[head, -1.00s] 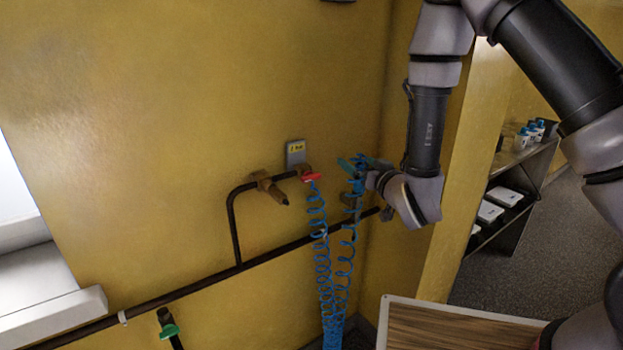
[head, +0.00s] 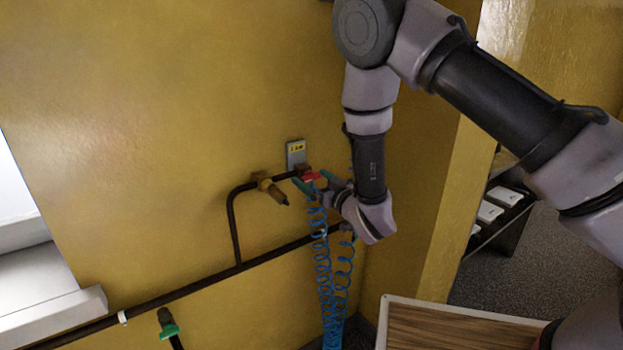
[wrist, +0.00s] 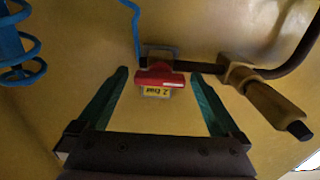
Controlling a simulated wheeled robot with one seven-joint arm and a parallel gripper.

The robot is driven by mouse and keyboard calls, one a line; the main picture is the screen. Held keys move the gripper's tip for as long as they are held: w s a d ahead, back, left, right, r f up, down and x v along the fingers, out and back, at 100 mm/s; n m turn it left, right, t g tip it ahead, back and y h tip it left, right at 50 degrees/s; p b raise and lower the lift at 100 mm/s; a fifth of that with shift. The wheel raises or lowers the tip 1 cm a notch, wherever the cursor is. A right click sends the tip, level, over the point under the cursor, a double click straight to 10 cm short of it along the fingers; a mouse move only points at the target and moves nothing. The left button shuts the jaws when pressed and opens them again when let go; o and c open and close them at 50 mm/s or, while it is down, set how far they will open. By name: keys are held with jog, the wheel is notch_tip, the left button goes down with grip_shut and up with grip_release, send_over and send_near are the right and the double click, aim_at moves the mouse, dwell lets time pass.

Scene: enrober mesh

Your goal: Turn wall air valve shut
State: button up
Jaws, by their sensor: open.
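The wall air valve has a red handle (head: 311,176) at the end of a dark pipe on the yellow wall. The red handle (wrist: 160,78) also shows in the wrist view, lying crosswise just beyond and between my fingertips. My gripper (head: 316,182) is at the valve. In the wrist view its two green fingers (wrist: 160,76) are spread wide, one on each side of the handle, with gaps to both. Whether the fingertips reach past the handle in depth is hard to tell.
A brass fitting (head: 270,188) sticks out left of the valve, on the right in the wrist view (wrist: 265,102). Blue coiled hoses (head: 325,270) hang below the valve. A green-handled valve (head: 169,331) is low left. A wood-topped surface (head: 450,325) stands lower right.

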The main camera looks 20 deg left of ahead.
jog(key=shift+w+a, duration=0.35)
jog(key=shift+a, duration=0.05)
jog(key=c, duration=1.3)
